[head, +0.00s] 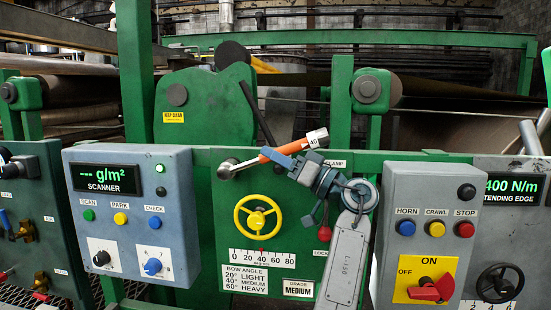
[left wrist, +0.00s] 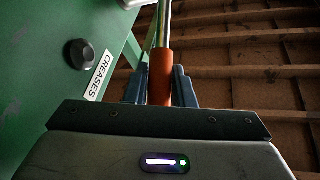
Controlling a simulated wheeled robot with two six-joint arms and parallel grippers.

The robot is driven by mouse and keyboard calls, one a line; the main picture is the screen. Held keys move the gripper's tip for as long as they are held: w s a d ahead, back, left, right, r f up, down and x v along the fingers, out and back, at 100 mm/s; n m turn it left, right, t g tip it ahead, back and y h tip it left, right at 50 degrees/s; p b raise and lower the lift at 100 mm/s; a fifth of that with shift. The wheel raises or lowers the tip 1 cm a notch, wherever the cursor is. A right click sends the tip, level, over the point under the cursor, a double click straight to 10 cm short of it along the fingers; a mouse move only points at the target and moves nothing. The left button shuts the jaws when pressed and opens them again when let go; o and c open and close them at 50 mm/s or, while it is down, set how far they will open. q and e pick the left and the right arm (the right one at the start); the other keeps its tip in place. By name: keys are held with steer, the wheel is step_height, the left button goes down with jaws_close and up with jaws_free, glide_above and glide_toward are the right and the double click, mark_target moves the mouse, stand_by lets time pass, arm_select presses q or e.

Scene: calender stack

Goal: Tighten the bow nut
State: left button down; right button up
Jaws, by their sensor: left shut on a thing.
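A wrench with an orange handle (head: 266,157) lies across the top of the green panel, tilted up to the right, with a white end marked 40 (head: 317,138). Its metal head (head: 228,169) is at the panel's upper left; the bow nut itself cannot be made out there. My left gripper (head: 287,149) is shut on the orange handle. In the left wrist view the orange handle (left wrist: 160,78) sits between the blue fingers (left wrist: 159,88), its metal shaft running upward. My right gripper is not in view.
Below the wrench are a yellow handwheel (head: 257,218) and a bow angle scale (head: 262,257) with a red mark near 40. My left arm partly covers the clamp and lock labels. The scanner box (head: 127,215) is left; a control box with buttons (head: 430,235) is right.

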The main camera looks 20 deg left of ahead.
arm_select(q)
steer(key=shift+f, duration=0.15)
steer(key=shift+d+f+m+y+b, duration=0.15)
steer(key=shift+f+m+y+b, duration=0.25)
steer(key=shift+b, duration=1)
steer(key=shift+f, duration=0.1)
steer(key=shift+f+y+b, duration=0.3)
steer(key=shift+f+b, duration=0.1)
steer(key=shift+b, duration=0.65)
steer(key=shift+r+n+h, duration=0.3)
steer(key=shift+r+h, duration=0.2)
steer(key=shift+r, duration=0.35)
steer(key=shift+s, duration=0.1)
